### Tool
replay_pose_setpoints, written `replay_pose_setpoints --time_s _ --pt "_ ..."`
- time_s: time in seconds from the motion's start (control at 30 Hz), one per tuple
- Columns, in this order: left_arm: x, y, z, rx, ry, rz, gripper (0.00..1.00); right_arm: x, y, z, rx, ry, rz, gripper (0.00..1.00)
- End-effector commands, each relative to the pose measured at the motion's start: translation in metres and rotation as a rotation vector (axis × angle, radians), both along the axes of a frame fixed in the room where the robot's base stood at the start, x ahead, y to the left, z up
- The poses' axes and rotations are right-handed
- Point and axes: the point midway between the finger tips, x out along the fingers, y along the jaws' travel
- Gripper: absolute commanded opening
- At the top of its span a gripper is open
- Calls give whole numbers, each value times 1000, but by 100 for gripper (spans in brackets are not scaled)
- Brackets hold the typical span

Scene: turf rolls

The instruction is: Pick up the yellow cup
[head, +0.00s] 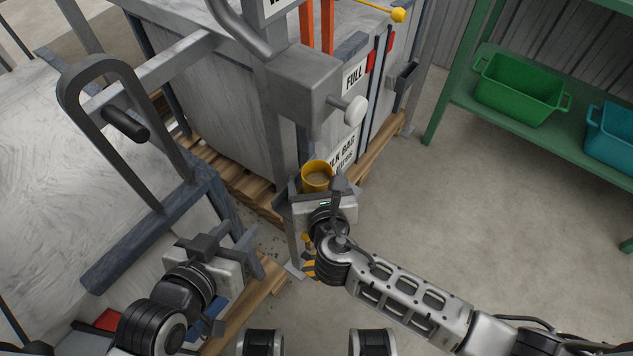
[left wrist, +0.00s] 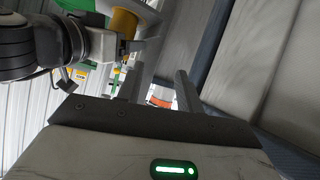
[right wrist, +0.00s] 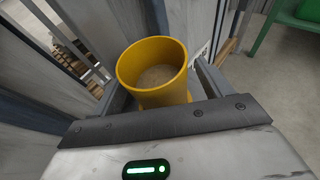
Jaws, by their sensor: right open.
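The yellow cup (head: 317,176) is upright in front of a grey metal post, with pale beige content inside. My right gripper (head: 321,190) is at the cup. In the right wrist view the cup (right wrist: 152,75) stands between its two open fingers, which lie to either side. Part of the cup (left wrist: 123,22) also shows at the top of the left wrist view. My left gripper (left wrist: 158,90) is open and empty, lower left in the head view, apart from the cup.
A grey post with a box-shaped head (head: 303,84) stands right behind the cup. Large grey bulk bags (head: 215,105) on wooden pallets fill the left and back. A green shelf holds a green bin (head: 518,91) and a teal bin (head: 613,132). The concrete floor at right is clear.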

Motion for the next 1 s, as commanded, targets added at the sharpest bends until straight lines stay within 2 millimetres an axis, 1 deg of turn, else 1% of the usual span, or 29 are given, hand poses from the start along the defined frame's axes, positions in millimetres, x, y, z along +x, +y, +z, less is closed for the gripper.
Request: replay_pose_setpoints --time_s 0.03,0.07,0.1,0.17,0.2,0.23,0.27,0.5,0.67,0.87,1.0 --pt "-1 0 0 0 2 -1 36 0 0 0 1 0 0 69" --pt "-1 0 0 0 3 -2 36 0 0 0 1 0 0 61" --pt "-1 0 -1 0 4 -2 36 0 0 0 1 0 0 50" --pt "-2 0 -1 0 5 -2 36 0 0 0 1 0 0 33" --pt "-2 0 -2 1 5 -3 36 0 0 0 1 0 0 27" --pt "-2 0 -2 2 6 -3 36 0 0 0 1 0 0 27" --pt "-2 0 -2 2 6 -3 36 0 0 1 1 -1 1 23" --pt "-2 -1 -2 2 10 -5 36 0 0 2 1 -1 1 23" --pt "-3 -1 4 1 16 -4 36 0 0 10 1 -1 1 23" --pt "-7 0 18 -2 48 -2 36 0 0 34 2 0 -2 23" --pt "-3 5 31 34 64 1 36 -6 -4 60 0 0 4 23"
